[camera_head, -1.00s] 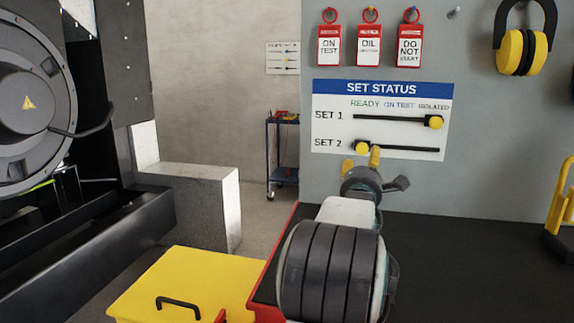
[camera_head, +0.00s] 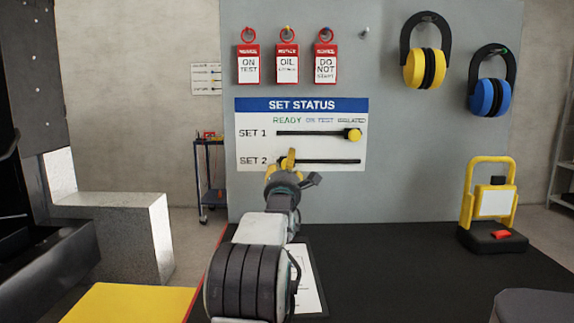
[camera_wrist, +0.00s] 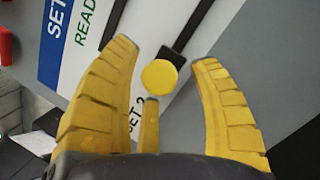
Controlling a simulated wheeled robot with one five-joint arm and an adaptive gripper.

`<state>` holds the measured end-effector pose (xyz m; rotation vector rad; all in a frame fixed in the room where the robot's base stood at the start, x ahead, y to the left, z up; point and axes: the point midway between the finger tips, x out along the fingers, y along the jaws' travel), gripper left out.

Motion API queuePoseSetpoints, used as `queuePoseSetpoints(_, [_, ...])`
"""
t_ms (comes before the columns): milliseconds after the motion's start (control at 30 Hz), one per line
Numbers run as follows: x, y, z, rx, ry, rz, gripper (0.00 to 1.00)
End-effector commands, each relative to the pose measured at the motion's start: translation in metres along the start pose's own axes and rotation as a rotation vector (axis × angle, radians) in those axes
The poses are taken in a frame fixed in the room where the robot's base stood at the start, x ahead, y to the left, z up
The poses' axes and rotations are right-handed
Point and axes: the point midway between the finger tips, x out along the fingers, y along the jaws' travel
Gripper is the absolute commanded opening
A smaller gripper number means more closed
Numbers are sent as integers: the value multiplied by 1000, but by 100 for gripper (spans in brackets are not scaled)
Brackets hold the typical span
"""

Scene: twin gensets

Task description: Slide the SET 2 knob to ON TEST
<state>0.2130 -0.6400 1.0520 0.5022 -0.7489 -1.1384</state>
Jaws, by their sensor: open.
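The SET STATUS board (camera_head: 302,104) hangs on the grey panel, with SET 1 and SET 2 slots under READY, ON TEST and ISOLATED. In the head view my gripper (camera_head: 288,162) is in front of the left end of the SET 2 slot (camera_head: 335,161) and hides the SET 2 knob. In the wrist view the round yellow SET 2 knob (camera_wrist: 159,75) sits between the tips of my yellow fingers, apart from the side fingers. The gripper is open. The SET 1 knob (camera_head: 354,134) is at the right end of its slot, under ISOLATED.
Red tags (camera_head: 287,63) hang above the board. Yellow earmuffs (camera_head: 426,68) and blue earmuffs (camera_head: 489,97) hang to the right. A yellow stand (camera_head: 487,200) is on the black bench (camera_head: 400,260). A clipboard (camera_head: 312,285) lies beside my arm.

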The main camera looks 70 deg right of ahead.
Motion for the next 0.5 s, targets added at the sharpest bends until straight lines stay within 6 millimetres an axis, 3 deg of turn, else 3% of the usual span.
queuePoseSetpoints(500, [9,0,0,0,0,0,56])
